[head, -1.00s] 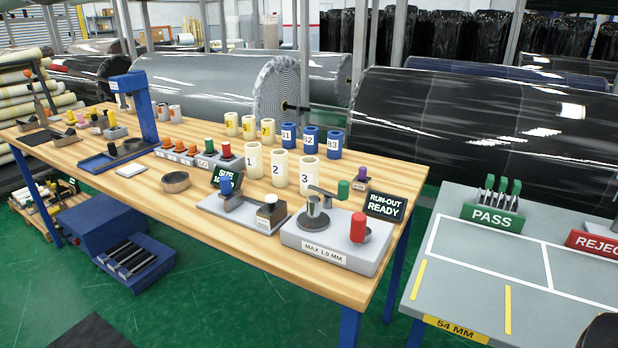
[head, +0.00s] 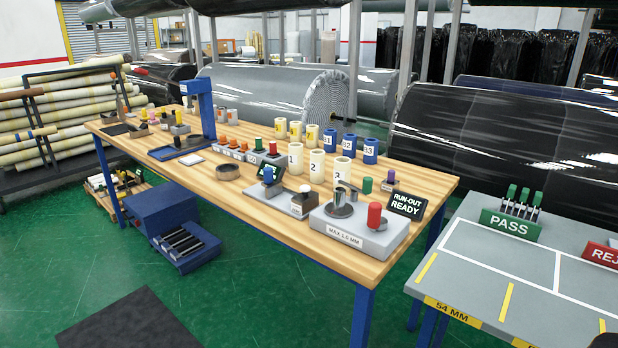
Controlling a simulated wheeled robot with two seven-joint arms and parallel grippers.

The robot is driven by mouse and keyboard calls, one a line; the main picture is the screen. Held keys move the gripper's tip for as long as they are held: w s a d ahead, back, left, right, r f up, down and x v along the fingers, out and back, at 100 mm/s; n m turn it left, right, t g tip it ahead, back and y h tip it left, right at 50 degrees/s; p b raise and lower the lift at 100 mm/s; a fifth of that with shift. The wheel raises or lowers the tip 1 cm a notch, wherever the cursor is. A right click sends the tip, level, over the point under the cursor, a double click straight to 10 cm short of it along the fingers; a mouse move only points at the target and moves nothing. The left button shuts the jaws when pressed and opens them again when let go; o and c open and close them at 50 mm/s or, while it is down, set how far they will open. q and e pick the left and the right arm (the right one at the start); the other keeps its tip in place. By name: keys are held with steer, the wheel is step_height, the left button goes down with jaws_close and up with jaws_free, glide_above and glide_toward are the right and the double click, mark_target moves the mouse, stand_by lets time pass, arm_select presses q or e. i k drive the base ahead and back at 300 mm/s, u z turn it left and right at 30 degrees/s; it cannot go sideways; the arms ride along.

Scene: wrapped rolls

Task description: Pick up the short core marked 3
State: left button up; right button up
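The short white core marked 3 (head: 343,170) stands upright on the wooden table (head: 262,228), at the right end of a row with the white cores marked 1 (head: 296,157) and 2 (head: 317,165). The run-out gauge in front of it hides its lower part. Neither of my grippers can be made out in the head view. A dark shape cut off at the lower right corner is too little to identify.
The run-out gauge (head: 352,238) with a red knob and the RUN-OUT READY sign (head: 407,204) stand close to core 3. Blue cores (head: 370,151) and yellow-marked cores (head: 296,131) stand behind. A grey PASS/REJECT table (head: 480,262) is at right.

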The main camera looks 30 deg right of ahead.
mark_target(342, 168)
steer(key=i, duration=0.55)
steer(key=z, duration=0.7)
